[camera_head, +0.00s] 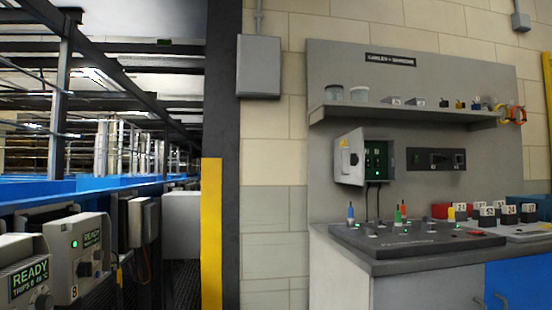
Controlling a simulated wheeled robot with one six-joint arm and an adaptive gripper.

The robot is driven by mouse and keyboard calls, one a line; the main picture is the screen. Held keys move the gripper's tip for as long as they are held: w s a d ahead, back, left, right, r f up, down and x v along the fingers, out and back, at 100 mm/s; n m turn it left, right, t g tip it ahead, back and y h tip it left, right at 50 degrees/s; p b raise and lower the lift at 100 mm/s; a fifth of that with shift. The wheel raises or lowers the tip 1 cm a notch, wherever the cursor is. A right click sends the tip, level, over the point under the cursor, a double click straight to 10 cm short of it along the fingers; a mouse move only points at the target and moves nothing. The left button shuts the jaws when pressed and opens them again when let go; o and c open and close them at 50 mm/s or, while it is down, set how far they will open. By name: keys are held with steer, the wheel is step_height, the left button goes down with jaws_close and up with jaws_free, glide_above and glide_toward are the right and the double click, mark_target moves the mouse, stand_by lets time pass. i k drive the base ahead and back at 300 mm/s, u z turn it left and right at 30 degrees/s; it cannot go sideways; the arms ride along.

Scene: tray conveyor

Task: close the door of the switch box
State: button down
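The switch box (378,162) is mounted on the grey back panel above the workbench. Its light grey door (349,159) stands open, swung out to the left, with a small dark latch or knob and a yellow label on it. Inside the box I see a dark green panel with lit green indicators. Dark cables hang from the bottom of the box. My gripper and arm are not in view.
A shelf (405,114) with jars and small parts juts out above the box. Below, the bench (385,259) carries a dark board (415,238) with upright coloured tools, and numbered blocks stand at the right. A yellow post (211,234) stands left of the bench.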

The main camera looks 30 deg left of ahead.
mark_target(353, 143)
steer(key=u, duration=0.7)
steer(key=i, duration=0.4)
